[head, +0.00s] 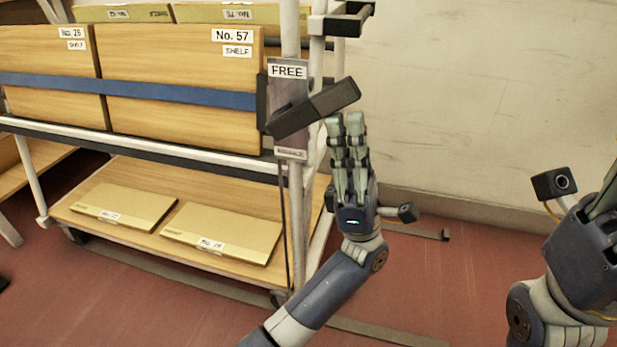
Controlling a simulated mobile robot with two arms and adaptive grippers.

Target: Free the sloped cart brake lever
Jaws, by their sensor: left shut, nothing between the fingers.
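The cart brake lever (315,108) is a dark bar on the cart's end post. It slopes up to the right across a grey plate (291,90). A "FREE" label (287,71) is at the plate's top, and a smaller label (291,153), too small to read surely, is at its bottom. My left gripper (345,120) is shut and empty, fingers pointing up, just below the lever's outer end. I cannot tell whether the fingertips touch the lever. My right gripper (603,205) is at the right edge, its fingertips cut off by the frame.
The cart (190,157) holds wooden boxes (180,72) behind a blue strap (180,91). Flat boards (222,232) lie on its lower shelf. A pale wall (480,100) stands behind. A dark strip (410,230) lies on the red floor, with open floor to the right of the cart.

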